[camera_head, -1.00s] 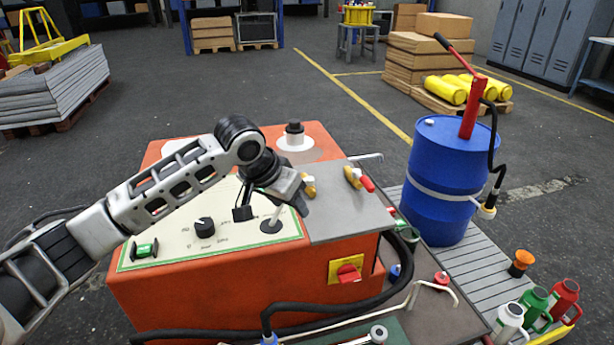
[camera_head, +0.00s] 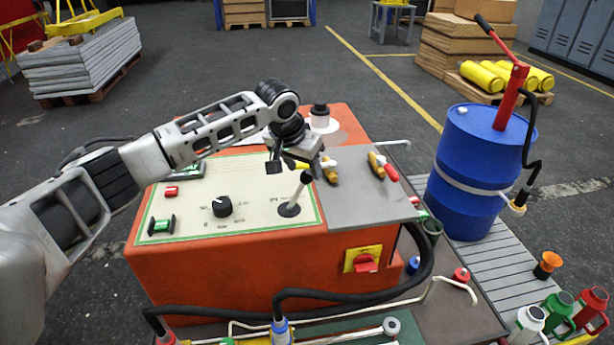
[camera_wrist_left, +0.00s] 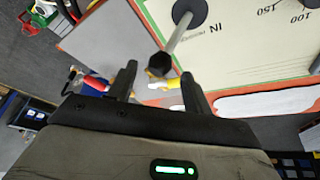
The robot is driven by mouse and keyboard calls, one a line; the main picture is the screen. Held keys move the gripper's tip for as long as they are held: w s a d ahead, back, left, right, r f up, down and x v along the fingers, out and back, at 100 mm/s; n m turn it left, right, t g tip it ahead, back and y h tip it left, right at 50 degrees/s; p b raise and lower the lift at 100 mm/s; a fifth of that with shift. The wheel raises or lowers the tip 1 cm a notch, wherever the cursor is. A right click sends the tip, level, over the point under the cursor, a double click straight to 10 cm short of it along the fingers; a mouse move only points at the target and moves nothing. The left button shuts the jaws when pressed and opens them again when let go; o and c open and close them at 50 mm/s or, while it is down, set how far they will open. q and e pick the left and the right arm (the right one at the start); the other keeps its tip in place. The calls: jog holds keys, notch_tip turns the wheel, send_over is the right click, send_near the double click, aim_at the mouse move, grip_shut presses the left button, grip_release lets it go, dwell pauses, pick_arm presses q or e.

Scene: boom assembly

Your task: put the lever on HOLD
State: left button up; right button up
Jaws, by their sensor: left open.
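The lever (camera_head: 296,192) is a light rod with a dark round knob, rising from a dark round base on the cream control panel (camera_head: 262,217). In the head view it leans a little right, towards the grey plate. My left gripper (camera_head: 298,160) is just behind and above the knob. In the left wrist view the lever (camera_wrist_left: 180,36) points its knob between the open fingers of my left gripper (camera_wrist_left: 160,84), with nothing clamped. "IN" reads beside the lever base; no HOLD mark is legible. My right gripper is out of view.
The panel tops an orange cabinet (camera_head: 230,277) with a black dial (camera_head: 222,206), a green switch (camera_head: 161,225) and a red button (camera_head: 171,190). A blue drum (camera_head: 464,170) with a red pump is at right.

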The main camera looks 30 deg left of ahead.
aim_at(305, 172)
pick_arm(q)
jog(key=shift+x, duration=2.15)
